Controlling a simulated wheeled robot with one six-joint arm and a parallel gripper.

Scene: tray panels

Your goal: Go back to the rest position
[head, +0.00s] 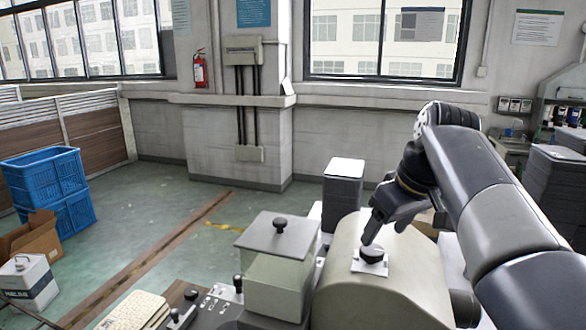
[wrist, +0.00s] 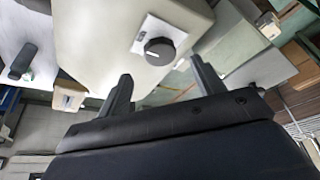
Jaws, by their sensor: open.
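My gripper (head: 388,222) hangs from my arm on the right of the head view, over the beige curved housing (head: 345,295). In the wrist view my gripper (wrist: 160,78) has its two dark fingers spread wide with nothing between them. A round black knob (head: 372,254) on a white plate sits on the housing, just below the fingers in the head view. In the wrist view the knob (wrist: 160,51) lies beyond the fingertips and looks apart from them. One finger overlaps the knob in the head view, so the exact gap is hard to tell.
A clear-sided box (head: 275,275) with a black-knobbed lid stands left of the housing. Small levers (head: 238,284) stand in front of it. A dark stack (head: 343,190) is behind. Blue crates (head: 50,175) stand far left; the green floor between is mostly free.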

